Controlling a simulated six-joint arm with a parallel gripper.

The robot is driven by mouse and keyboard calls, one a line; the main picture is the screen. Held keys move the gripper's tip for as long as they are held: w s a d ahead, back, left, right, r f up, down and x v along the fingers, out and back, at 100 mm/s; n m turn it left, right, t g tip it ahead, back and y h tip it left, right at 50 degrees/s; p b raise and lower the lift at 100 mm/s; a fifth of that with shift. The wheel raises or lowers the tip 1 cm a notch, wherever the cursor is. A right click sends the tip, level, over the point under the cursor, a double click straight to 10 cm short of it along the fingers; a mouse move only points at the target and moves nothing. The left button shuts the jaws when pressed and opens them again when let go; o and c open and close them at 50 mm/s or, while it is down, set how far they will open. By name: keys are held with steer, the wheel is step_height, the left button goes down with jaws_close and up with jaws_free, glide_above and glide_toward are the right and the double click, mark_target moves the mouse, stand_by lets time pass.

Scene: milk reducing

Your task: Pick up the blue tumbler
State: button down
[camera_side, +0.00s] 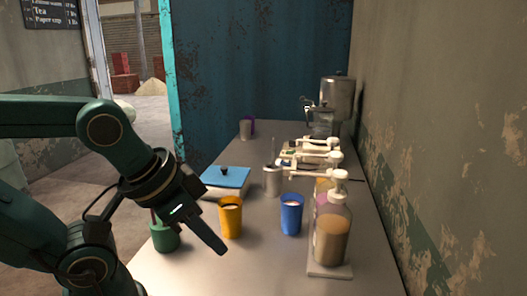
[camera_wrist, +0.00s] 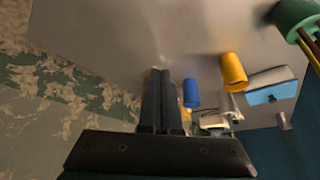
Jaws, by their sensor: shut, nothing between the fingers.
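The blue tumbler (camera_side: 291,215) stands upright on the grey counter, right of the yellow tumbler (camera_side: 230,217) and left of the pump bottle. Its top shows a pale content. In the wrist view the blue tumbler (camera_wrist: 191,93) is just right of my fingers, with the yellow tumbler (camera_wrist: 233,70) further right. My gripper (camera_side: 222,250) is shut and empty. In the side view it is in front of the yellow tumbler and left of the blue one, apart from the blue one. In the wrist view the fingers (camera_wrist: 158,74) lie together.
A pump bottle (camera_side: 331,235) stands right of the blue tumbler, with more pumps behind. A green pot (camera_side: 164,237), a blue-lidded box (camera_side: 226,177), a metal cup (camera_side: 272,181) and a metal urn (camera_side: 338,95) stand on the counter (camera_side: 270,275). The front counter is bare.

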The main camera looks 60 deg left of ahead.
jaws_free()
steer(key=w+a+r+n+t, duration=0.1)
steer(key=w+a+r+n, duration=0.25)
steer(key=w+n, duration=0.45)
glide_above(292, 212)
steer(key=s, duration=0.4)
step_height(292, 212, down, 2)
steer(key=w+f+m, duration=0.1)
steer(key=f, duration=0.2)
steer(key=w+a+f+m+g, duration=0.1)
steer(key=f+m, duration=0.1)
steer(key=f, duration=0.1)
steer(key=w+a+f+m, duration=0.1)
steer(key=f, duration=0.1)
steer(key=shift+w+f+m+g+y, duration=0.3)
steer(key=shift+f+m+y, duration=0.1)
steer(key=shift+w+d+f+m, duration=0.1)
steer(key=shift+w+f+m, duration=0.05)
steer(key=shift+f+m, duration=0.4)
steer(key=shift+x, duration=2.5)
